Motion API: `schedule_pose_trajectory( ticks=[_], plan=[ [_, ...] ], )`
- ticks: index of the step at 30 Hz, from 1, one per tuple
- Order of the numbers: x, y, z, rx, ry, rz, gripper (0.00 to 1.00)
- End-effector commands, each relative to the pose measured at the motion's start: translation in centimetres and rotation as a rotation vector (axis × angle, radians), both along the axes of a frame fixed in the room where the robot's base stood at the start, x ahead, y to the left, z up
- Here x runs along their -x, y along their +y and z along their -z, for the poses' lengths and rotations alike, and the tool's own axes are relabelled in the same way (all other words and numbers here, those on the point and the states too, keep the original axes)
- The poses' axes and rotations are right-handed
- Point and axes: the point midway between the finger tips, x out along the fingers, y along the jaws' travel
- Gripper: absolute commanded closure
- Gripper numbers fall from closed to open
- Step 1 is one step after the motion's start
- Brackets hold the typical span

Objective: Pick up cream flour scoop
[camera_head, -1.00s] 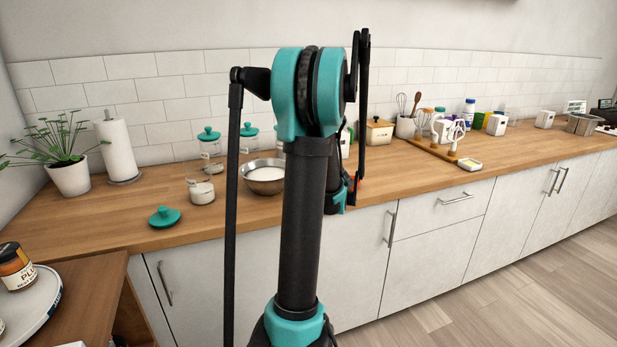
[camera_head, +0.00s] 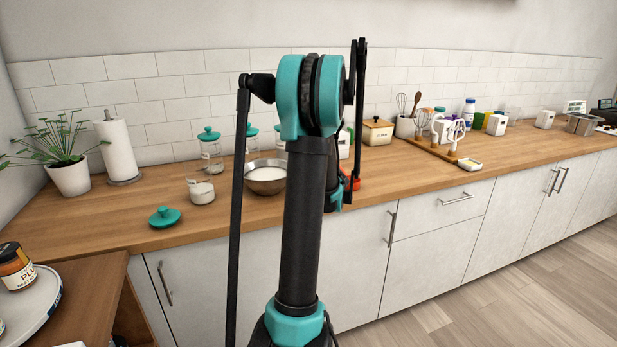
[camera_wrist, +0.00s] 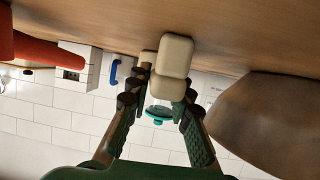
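The cream flour scoop (camera_wrist: 173,56) shows in the wrist view as a blocky, rounded cream piece at upper centre, against the wooden counter. My gripper (camera_wrist: 167,82) has its two fingers apart, one on each side of the scoop's near end. The fingertips are very close to it; I cannot tell whether they touch. The wrist picture appears upside down, with the counter on top. In the head view my arm hides the scoop and most of my gripper.
A metal bowl (camera_wrist: 265,120) stands close on the right in the wrist view and holds white contents in the head view (camera_head: 266,174). A red object (camera_wrist: 40,50) is at the left. Glass jars and a teal lid (camera_head: 165,216) are on the counter (camera_head: 110,212).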

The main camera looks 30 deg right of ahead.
Motion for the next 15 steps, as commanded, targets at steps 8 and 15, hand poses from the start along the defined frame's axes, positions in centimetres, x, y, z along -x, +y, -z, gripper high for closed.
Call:
schedule_pose_trajectory(
  ticks=[8, 15],
  plan=[
    [0.01, 0.0, 0.0, 0.0, 0.0, 0.0, 1.0],
    [0.01, 0.0, -0.16, 0.0, 0.0, 0.0, 1.0]
  ],
)
